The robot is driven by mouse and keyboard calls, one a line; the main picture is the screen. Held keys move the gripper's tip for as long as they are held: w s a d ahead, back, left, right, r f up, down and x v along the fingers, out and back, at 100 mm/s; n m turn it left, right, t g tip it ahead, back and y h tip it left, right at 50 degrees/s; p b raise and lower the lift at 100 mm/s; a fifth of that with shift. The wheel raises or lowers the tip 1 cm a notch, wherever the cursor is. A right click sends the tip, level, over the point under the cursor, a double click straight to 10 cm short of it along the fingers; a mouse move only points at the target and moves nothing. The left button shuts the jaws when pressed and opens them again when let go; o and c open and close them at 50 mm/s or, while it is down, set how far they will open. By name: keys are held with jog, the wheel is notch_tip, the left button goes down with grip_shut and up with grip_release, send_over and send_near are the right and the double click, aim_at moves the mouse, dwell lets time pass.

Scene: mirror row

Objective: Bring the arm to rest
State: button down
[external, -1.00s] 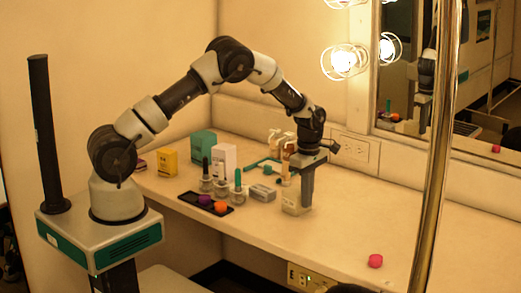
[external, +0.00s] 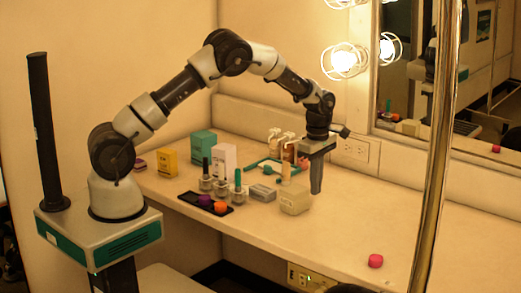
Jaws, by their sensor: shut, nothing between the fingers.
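My gripper (external: 316,191) is shut and empty. It points down above the counter, just right of and slightly higher than a cream box (external: 295,200). A small gap seems to lie between the fingers and the box. My arm arches from its base at the left over the counter (external: 350,225).
Several small boxes, including a yellow one (external: 167,163) and a green one (external: 203,145), stand left of the gripper. A black tray (external: 188,196) holds a purple and an orange item. A pink item (external: 376,261) lies near the front edge. The counter's right part is mostly clear.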

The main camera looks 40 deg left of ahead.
notch_tip(320, 180, up, 5)
jog(key=s+a+r+m+t+h+p, duration=0.1)
jog(key=s+a+r+m+p, duration=0.3)
jog(key=r, duration=0.6)
jog(key=s+a+r+m+t+h, duration=0.1)
jog(key=s+a+r+m, duration=0.1)
jog(key=s+a+r, duration=0.6)
jog(key=s+a+r+m+t+y+p, duration=0.1)
jog(key=s+a+r+m+p, duration=0.2)
jog(key=s+r+m, duration=0.3)
jog(key=s+a+r+m+t+y+p, duration=0.1)
jog(key=s+a+r+m, duration=0.3)
jog(key=s, duration=0.9)
notch_tip(320, 180, up, 4)
jog(key=shift+a+f+m+t+p, duration=0.25)
jog(key=shift+a+m+t+p, duration=0.05)
jog(key=shift+m+t+p, duration=0.6)
jog(key=shift+s, duration=0.1)
notch_tip(320, 180, down, 14)
jog(key=b, duration=1.3)
jog(key=shift+r+b, duration=0.15)
jog(key=shift+b, duration=0.2)
